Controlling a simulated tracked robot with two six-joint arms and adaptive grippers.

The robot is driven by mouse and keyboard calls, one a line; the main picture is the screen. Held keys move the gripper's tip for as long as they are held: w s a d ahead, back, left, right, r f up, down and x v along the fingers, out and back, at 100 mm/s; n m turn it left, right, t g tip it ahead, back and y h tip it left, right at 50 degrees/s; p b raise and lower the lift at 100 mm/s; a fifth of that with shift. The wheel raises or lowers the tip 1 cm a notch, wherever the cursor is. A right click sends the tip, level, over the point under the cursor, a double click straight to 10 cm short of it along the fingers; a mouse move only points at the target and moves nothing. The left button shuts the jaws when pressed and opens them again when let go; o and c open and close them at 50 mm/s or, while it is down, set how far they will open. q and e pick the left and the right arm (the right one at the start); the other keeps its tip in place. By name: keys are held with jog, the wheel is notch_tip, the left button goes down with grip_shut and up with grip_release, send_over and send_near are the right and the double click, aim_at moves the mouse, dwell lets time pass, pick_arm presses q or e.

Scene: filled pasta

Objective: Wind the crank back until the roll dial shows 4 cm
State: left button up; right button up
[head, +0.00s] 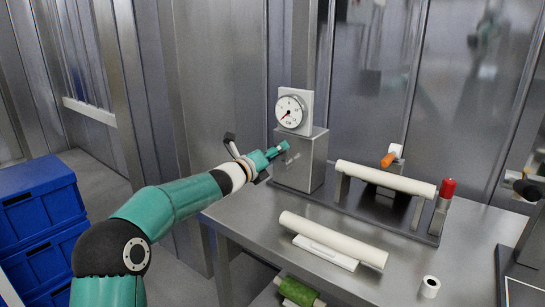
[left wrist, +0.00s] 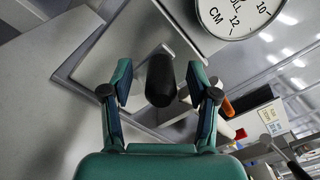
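The roll dial (head: 291,110) is a white round gauge on top of a grey metal housing (head: 305,165). Its short red needle points to the lower left; the numbers are too small to read in the head view. Part of the dial (left wrist: 232,14) shows in the left wrist view with "CM", 12 and 10, but no needle. The crank's dark knob (left wrist: 160,82) stands between the fingers of my left gripper (left wrist: 158,76), with a visible gap on each side. In the head view my left gripper (head: 277,152) is at the housing's left front and hides most of the crank. My right gripper is not visible.
Right of the housing is a white roller (head: 385,178) on grey supports, with a red-capped post (head: 446,188) and an orange-handled item (head: 389,159). A loose white roll (head: 332,238) lies in front. Blue crates (head: 40,205) stand at left.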

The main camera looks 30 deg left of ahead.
pick_arm(q)
jog(key=shift+s+a+f+b, duration=0.15)
jog(key=shift+s+b, duration=0.3)
jog(key=s+b, duration=0.3)
jog(key=s, duration=0.5)
jog(key=shift+a+b, duration=0.25)
jog(key=shift+b, duration=0.15)
